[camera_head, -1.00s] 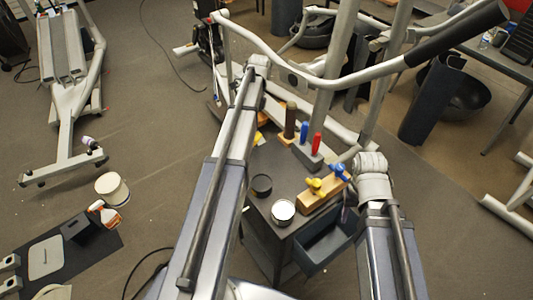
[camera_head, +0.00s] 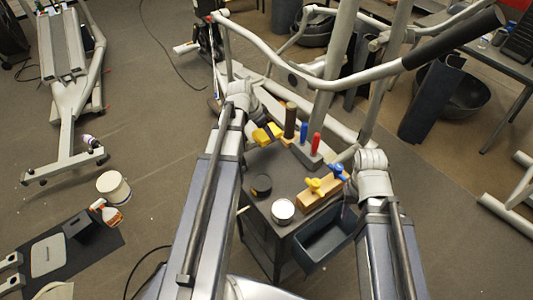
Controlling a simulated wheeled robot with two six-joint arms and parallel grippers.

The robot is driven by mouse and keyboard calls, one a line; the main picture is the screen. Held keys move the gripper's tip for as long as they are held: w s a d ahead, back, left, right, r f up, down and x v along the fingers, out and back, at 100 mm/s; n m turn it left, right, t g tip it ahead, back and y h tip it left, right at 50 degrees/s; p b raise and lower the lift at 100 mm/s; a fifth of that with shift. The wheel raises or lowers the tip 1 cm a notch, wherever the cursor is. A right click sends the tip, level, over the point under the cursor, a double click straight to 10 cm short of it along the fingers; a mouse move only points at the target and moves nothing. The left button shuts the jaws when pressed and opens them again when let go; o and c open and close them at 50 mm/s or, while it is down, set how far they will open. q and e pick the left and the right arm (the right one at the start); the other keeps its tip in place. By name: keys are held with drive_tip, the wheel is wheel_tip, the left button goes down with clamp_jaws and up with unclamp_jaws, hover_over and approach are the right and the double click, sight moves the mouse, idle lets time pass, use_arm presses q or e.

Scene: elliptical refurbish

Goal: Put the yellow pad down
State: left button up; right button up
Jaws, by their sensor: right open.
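The yellow pad (camera_head: 262,137) shows above the back left part of the dark work cart. A dark band crosses its middle. My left gripper (camera_head: 268,132) is at the pad and appears shut on it; its fingertips are small and partly hidden by the pad and my wrist. Whether the pad touches the surface below cannot be told. My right gripper (camera_head: 346,192) is open, by the right edge of the cart, near the wooden block and above the drawer. It is small and partly hidden by my wrist.
The cart top (camera_head: 262,207) bears a dark round tin (camera_head: 261,185), a white-topped can (camera_head: 283,209), a wooden block with yellow and blue tools (camera_head: 318,198), and a holder with red and blue handles (camera_head: 306,154). A grey drawer (camera_head: 325,243) stands open in front. An elliptical frame (camera_head: 335,75) rises behind.

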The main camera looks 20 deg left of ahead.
sight(256, 138)
use_arm(q)
drive_tip(key=shift+f+b, duration=4.75)
drive_tip(key=shift+f, duration=0.15)
drive_tip(key=shift+r, duration=0.15)
drive_tip(key=o, duration=1.1)
drive_tip(key=shift+c, duration=0.2)
drive_tip(key=shift+f, duration=0.3)
drive_tip(key=p+v, duration=0.3)
drive_tip(key=v, duration=0.1)
drive_tip(key=p+v, duration=0.4)
drive_tip(key=shift+a, duration=0.25)
drive_tip(key=shift+f, duration=0.1)
